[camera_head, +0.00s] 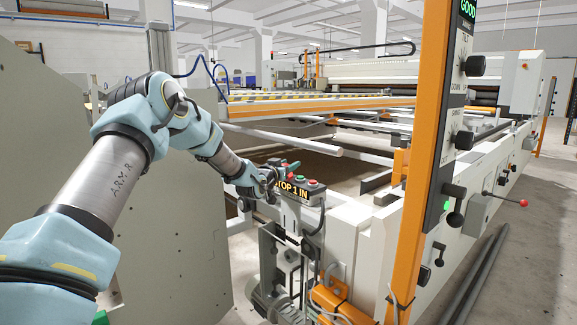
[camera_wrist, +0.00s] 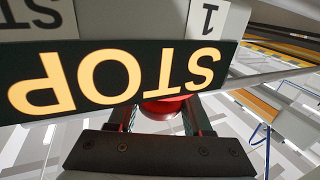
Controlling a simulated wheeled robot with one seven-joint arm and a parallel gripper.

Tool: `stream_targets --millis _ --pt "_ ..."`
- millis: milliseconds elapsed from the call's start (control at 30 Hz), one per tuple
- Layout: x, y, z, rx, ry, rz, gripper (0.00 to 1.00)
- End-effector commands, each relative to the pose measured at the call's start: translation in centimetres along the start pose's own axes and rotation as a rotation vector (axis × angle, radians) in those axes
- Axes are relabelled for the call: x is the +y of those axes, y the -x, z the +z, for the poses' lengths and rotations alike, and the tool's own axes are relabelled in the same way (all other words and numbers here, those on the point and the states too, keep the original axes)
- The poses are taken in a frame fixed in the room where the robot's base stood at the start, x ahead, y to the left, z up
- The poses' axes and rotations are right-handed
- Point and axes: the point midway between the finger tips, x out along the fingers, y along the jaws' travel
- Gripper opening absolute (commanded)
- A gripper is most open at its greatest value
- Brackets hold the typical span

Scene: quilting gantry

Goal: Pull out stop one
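The stop sign (camera_head: 292,191) in the head view reads "STOP 1 IN" in lit letters on the control box. In the wrist view, the sign (camera_wrist: 110,77) shows upside down and large, with a "1" label beside it. A red stop button (camera_wrist: 165,106) shows just below the sign's edge in that view, partly hidden by it. My gripper (camera_wrist: 163,120) has its two fingers apart, one on each side of the red button. I cannot tell whether they touch it. In the head view my gripper (camera_head: 262,181) is at the box's left side, small and partly hidden.
An orange post (camera_head: 422,150) stands close on the right. A large grey panel (camera_head: 170,220) stands behind my arm. The machine's rails (camera_head: 310,105) run behind the box.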

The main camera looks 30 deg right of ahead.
Motion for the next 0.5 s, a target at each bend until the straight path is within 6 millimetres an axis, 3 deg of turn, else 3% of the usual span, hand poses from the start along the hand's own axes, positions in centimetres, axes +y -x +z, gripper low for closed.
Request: stream_targets --millis 33,400,500 --pt "-0.02 0.01 -0.01 0.000 0.000 0.000 0.41" --pt "-0.04 0.01 -0.01 0.000 0.000 -0.001 0.00" --pt "-0.04 0.02 -0.01 0.000 0.000 -0.001 0.00"
